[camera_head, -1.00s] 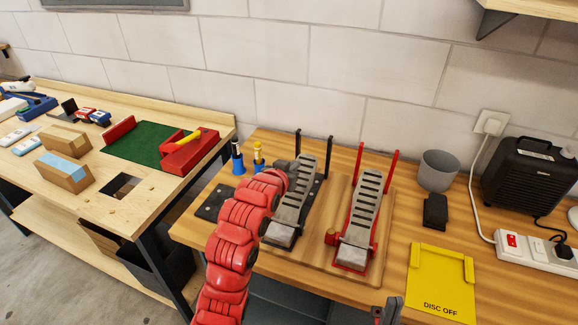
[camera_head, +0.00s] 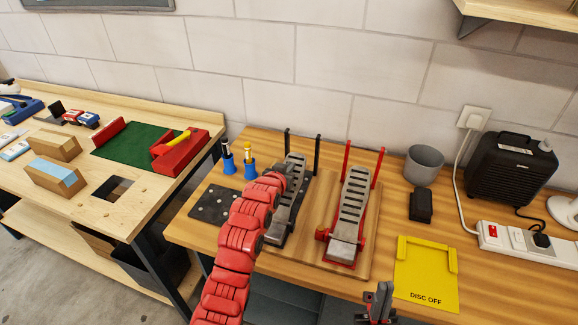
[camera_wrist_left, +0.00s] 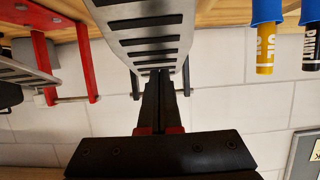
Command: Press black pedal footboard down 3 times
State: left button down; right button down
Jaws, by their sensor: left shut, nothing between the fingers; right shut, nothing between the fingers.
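The black pedal is on the bench with two black posts at its back. Its grey slotted footboard (camera_head: 288,205) slopes up toward the posts. My left gripper (camera_head: 288,170) is at the upper left part of this footboard, partly hidden by my red arm. In the left wrist view the shut, empty fingers (camera_wrist_left: 160,78) overlap the end of the footboard (camera_wrist_left: 145,30); I cannot tell whether they touch it. My right gripper (camera_head: 381,296) is low in the head view, in front of the bench, shut and empty.
A red pedal (camera_head: 349,215) stands just right of the black one. A yellow "DISC OFF" plate (camera_head: 425,285), a black block (camera_head: 420,205) and a grey cup (camera_head: 424,163) are farther right.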

pick_arm(q)
jog(key=f+g+b, duration=0.1)
jog(key=w+f+g+b, duration=0.1)
jog(key=f+b, duration=0.1)
jog(key=w+f+g+y+b, duration=0.1)
jog(key=shift+w+d+f+b, duration=0.1)
jog(key=shift+d+f+b, duration=0.15)
jog(key=shift+d+b, duration=0.1)
jog(key=shift+w+f+g+b, duration=0.15)
jog(key=shift+f+g+b, duration=0.25)
jog(key=shift+f+g, duration=0.15)
jog(key=shift+f, duration=0.2)
jog(key=shift+s+f+g, duration=0.1)
jog(key=shift+s+g, duration=0.1)
jog(key=shift+g, duration=0.05)
notch_tip(320, 180, up, 5)
jog(key=shift+w+f+b, duration=0.15)
jog(key=shift+b, duration=0.2)
jog(key=b+v, duration=0.3)
jog(key=v, duration=0.6)
jog(key=shift+s+d+f, duration=0.1)
jog(key=shift+s, duration=0.2)
jog(key=shift+s+r, duration=0.3)
jog(key=shift+r, duration=0.05)
